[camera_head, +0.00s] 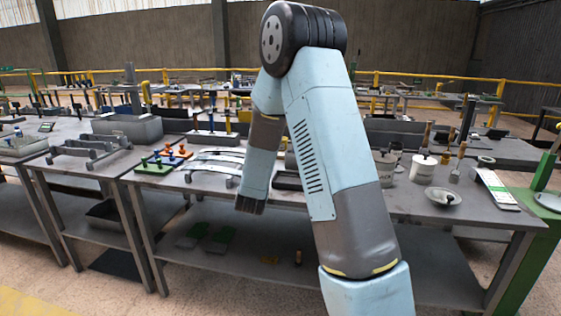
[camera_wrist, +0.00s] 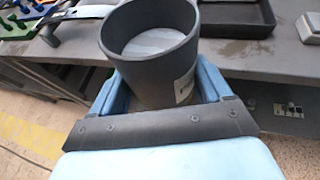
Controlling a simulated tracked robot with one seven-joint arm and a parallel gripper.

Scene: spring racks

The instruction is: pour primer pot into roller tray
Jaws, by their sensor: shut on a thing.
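The primer pot (camera_wrist: 150,75) is a dark grey round pot with a pale label and whitish-grey primer inside, seen in the wrist view. My gripper (camera_wrist: 162,88) is shut on it, with a blue finger on each side. The pot looks roughly upright, near the table's front edge. A dark shallow tray (camera_wrist: 238,31), which looks like the roller tray, lies on the table beyond the pot and to its right, apart from it. In the head view, my arm hides part of the tray (camera_head: 287,181), and I cannot make out the pot there.
Curved metal strips (camera_head: 215,155) and a green rack with coloured pegs (camera_head: 160,163) lie left of my arm. White pots (camera_head: 423,168) with brushes, a shallow bowl (camera_head: 443,198) and a pale panel (camera_head: 496,189) stand to the right. A lower shelf (camera_head: 225,265) runs beneath the table.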

